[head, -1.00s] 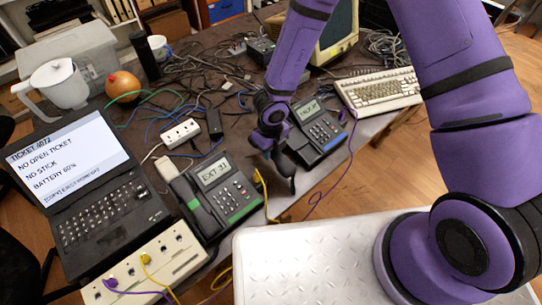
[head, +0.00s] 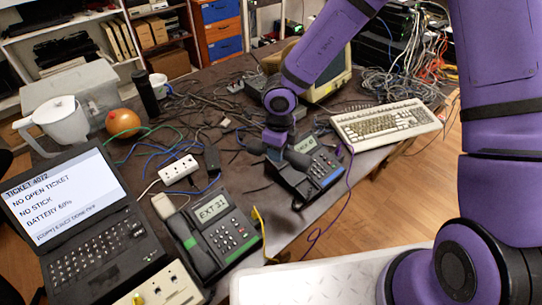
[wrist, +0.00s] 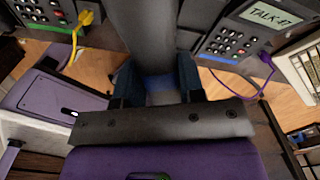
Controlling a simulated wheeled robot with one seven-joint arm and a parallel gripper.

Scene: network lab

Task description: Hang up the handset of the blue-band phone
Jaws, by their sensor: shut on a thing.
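The blue-band phone (head: 318,168) stands on the dark table, its blue strip below the keypad; in the wrist view its lit screen and keys (wrist: 228,38) show at upper right. My gripper (head: 276,142) is above the left side of this phone. It is shut on the dark handset (wrist: 145,35), which lies between the two fingers in the wrist view. In the head view the handset (head: 297,159) looks roughly level, over the cradle side. The cradle is partly hidden, and I cannot tell whether the handset touches it.
A green-band phone (head: 222,228) with its handset on stands nearer, to the left. A power strip (head: 178,169), a laptop (head: 75,200) and tangled cables crowd the left. A keyboard (head: 385,122) lies at right. A purple cord (head: 330,215) hangs over the table edge.

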